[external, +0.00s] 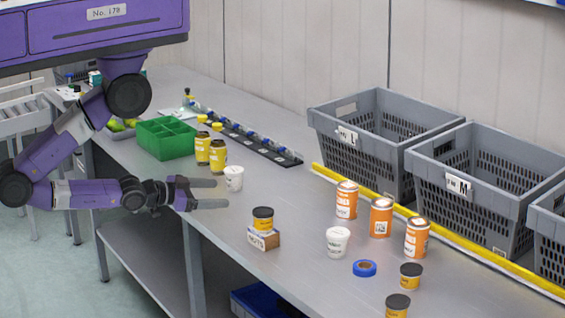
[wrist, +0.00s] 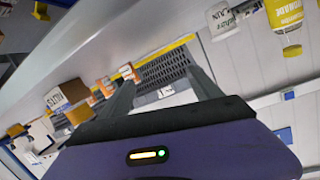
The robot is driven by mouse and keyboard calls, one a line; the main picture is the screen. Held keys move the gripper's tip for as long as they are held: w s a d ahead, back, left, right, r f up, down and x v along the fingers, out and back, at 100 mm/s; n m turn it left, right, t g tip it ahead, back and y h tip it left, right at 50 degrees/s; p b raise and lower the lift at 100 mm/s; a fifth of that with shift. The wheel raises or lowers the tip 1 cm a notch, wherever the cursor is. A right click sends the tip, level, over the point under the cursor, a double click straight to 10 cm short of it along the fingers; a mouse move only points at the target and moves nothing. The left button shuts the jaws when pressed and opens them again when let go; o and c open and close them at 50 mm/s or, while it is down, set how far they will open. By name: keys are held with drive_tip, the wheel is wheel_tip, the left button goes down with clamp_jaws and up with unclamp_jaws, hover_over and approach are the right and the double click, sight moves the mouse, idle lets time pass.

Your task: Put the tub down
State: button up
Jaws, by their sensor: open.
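A white tub (external: 233,178) stands upright on the grey bench (external: 290,215), just beyond my gripper's far finger. It also shows in the wrist view (wrist: 220,18), outside the right-hand finger and not between the fingers. My gripper (external: 221,193) is open and empty, reaching in level from the bench's near edge. In the wrist view its two fingers (wrist: 160,88) are spread with nothing held. A second white tub (external: 338,241) stands upright farther right on the bench. Whether the far finger touches the first tub, I cannot tell.
Yellow bottles (external: 217,156) and a green bin (external: 166,138) stand behind the first tub. A small box (external: 263,238) with a dark-lidded jar (external: 263,219) on it is to the right. Orange cans (external: 381,218), blue tape (external: 364,268) and grey crates (external: 372,150) lie beyond. Bench between is clear.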

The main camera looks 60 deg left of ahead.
drive_tip(key=s+n+y, duration=0.2)
drive_tip(key=s+n, duration=0.2)
drive_tip(key=s, duration=0.4)
drive_tip(key=shift+d+g, duration=0.3)
drive_tip(key=shift+s, duration=0.1)
idle(0.6)
